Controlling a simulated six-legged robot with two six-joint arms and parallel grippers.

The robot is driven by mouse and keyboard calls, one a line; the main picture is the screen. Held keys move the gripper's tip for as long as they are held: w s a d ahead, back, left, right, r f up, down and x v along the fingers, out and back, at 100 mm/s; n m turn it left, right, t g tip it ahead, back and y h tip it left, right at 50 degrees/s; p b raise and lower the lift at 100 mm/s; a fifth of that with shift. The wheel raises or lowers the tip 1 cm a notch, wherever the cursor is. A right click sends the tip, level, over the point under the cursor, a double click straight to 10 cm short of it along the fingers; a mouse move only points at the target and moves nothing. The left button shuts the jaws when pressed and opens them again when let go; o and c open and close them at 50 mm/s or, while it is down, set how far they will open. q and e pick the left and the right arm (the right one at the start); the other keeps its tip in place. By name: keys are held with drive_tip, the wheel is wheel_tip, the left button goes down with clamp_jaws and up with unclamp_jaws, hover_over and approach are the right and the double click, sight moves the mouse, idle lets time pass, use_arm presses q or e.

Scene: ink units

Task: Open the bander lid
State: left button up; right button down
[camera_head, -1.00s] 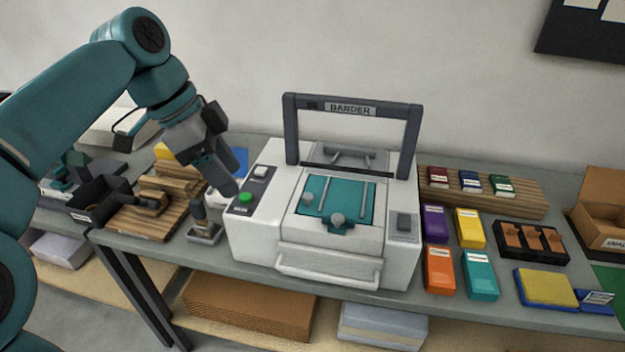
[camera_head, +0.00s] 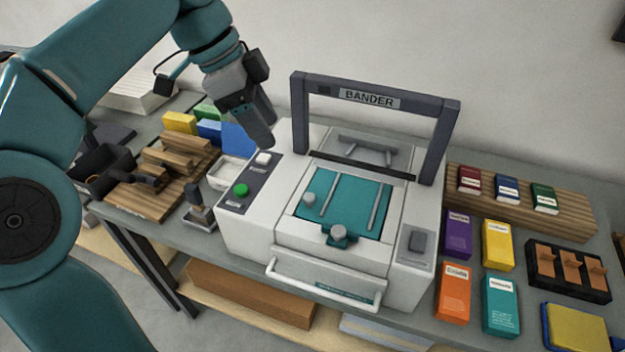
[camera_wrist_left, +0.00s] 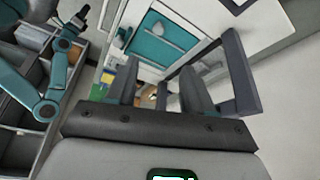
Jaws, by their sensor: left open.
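The bander (camera_head: 290,225) is a white machine on the bench with a dark upright frame (camera_head: 374,98) labelled BANDER, a teal plate (camera_head: 345,200) on top and a white bar handle (camera_head: 318,292) at the front. I cannot tell which part is the lid. My left gripper (camera_head: 262,138) is above the machine's back left corner, left of the upright frame, apart from it and empty. In the left wrist view my fingers (camera_wrist_left: 158,82) are spread, with the frame (camera_wrist_left: 241,72) to their right and the teal plate (camera_wrist_left: 160,40) beyond. My right gripper is not in view.
A green button (camera_head: 241,190) and a white switch (camera_head: 263,159) sit on the bander's left panel. Wooden blocks and a stamp (camera_head: 200,211) stand to the left. Coloured boxes (camera_head: 498,245) and a dark tray (camera_head: 568,270) crowd the right. Air above the plate is free.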

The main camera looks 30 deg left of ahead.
sight(309, 196)
use_arm(q)
drive_tip(key=b+x, duration=0.2)
drive_tip(key=x, duration=1.3)
drive_tip(key=shift+s+d, duration=0.1)
drive_tip(key=shift+s, duration=0.05)
drive_tip(key=shift+d+f, duration=0.2)
drive_tip(key=shift+f, duration=0.35)
clamp_jaws()
